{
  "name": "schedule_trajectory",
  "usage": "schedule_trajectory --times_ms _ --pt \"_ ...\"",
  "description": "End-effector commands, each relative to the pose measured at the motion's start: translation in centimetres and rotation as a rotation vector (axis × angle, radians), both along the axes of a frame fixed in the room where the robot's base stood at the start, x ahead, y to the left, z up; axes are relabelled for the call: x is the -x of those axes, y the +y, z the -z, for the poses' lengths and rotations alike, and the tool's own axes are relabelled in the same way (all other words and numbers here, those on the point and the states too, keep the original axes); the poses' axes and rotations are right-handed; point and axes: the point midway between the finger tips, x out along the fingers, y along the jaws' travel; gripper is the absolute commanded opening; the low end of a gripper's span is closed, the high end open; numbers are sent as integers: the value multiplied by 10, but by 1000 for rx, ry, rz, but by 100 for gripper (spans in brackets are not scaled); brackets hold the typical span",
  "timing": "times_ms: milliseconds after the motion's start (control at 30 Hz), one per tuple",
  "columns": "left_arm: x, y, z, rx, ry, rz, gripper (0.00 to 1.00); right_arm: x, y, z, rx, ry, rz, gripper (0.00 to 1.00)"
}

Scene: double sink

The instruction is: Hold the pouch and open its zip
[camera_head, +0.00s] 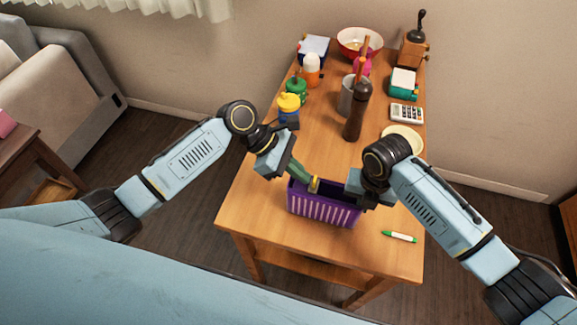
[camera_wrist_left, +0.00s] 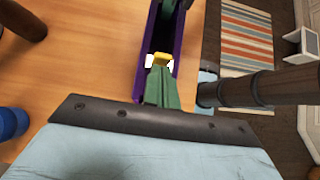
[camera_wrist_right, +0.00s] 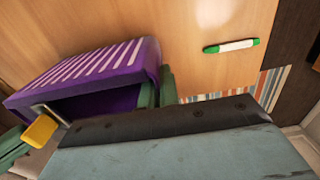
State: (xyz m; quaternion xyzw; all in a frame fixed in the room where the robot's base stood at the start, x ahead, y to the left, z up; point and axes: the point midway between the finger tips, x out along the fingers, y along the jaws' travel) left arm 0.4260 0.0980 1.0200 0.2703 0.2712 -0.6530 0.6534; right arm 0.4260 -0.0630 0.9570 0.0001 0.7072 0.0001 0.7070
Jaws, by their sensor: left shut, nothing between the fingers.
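The purple pouch (camera_head: 322,208) with white stripes stands upright near the table's front edge. Its top gapes and the dark inside shows in the left wrist view (camera_wrist_left: 140,75). A yellow zip pull (camera_head: 314,184) is at the top, also visible in the right wrist view (camera_wrist_right: 40,131). My left gripper (camera_head: 306,179) is shut with nothing between its green fingers; the tips are right by the pull. My right gripper (camera_wrist_right: 156,92) has its fingers on either side of the pouch's right end wall and appears shut on it. Its fingertips are partly hidden.
A green and white marker (camera_head: 398,236) lies right of the pouch. The wooden table (camera_head: 250,192) is clear left of the pouch.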

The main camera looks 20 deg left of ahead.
Motion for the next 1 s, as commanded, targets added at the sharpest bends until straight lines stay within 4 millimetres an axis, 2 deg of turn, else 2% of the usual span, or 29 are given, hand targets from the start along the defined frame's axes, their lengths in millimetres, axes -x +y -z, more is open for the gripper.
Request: schedule_trajectory --times_ms 367,700,1000 --pt "0 -3 -1 1 -1 1 0 0 0 0 -1 -1 0 0" --pt "0 -48 -1 3 -1 3 0 0 1 0 -1 -1 0 0" --pt "0 -48 -1 1 -1 1 0 0 1 0 -1 -1 -1 0"
